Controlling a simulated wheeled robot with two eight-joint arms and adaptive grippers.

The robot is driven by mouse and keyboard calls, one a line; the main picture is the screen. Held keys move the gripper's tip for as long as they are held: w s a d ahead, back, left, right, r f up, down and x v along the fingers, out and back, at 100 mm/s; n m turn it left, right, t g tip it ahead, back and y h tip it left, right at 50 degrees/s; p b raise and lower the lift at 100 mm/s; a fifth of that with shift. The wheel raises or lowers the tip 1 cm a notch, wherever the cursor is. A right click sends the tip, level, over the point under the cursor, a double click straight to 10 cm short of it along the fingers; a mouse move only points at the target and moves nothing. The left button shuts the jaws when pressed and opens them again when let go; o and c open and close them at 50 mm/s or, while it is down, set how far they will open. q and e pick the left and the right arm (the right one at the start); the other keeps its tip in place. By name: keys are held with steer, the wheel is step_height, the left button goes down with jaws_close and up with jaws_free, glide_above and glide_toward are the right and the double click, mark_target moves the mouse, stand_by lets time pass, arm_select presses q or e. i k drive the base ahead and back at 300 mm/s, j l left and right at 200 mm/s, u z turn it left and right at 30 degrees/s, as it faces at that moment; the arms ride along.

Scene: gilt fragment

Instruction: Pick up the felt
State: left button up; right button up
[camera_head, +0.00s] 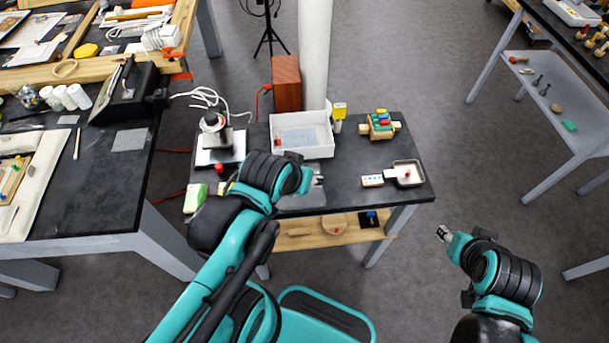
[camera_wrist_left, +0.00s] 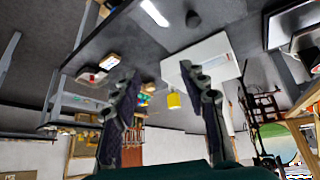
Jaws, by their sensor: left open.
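A flat grey sheet (camera_head: 302,201), possibly the felt, lies on the black middle table at its front edge, partly hidden by my left arm. Another flat grey piece (camera_head: 130,139) lies on the left bench; I cannot tell which is the felt. My left gripper (camera_head: 314,180) is over the middle table, near the first sheet. In the left wrist view its two fingers (camera_wrist_left: 162,76) are spread with nothing held between them. My right gripper (camera_head: 443,233) is over the floor, right of the table, its jaws too small to read.
The middle table holds a white bin (camera_head: 302,152), a wooden block holder with coloured pieces (camera_head: 380,125), a small pale tray (camera_head: 408,174) and a green-white block (camera_head: 195,198). A wooden shelf (camera_head: 320,233) is below.

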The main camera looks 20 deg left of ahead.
mark_target(134, 139)
steer(key=u, duration=2.25)
steer(key=z, duration=1.65)
steer(key=j+z, duration=0.15)
steer(key=j, duration=0.45)
steer(key=k+j+z, duration=0.2)
steer(key=j, duration=0.35)
steer(key=j+z, duration=0.15)
steer(key=j, duration=0.4)
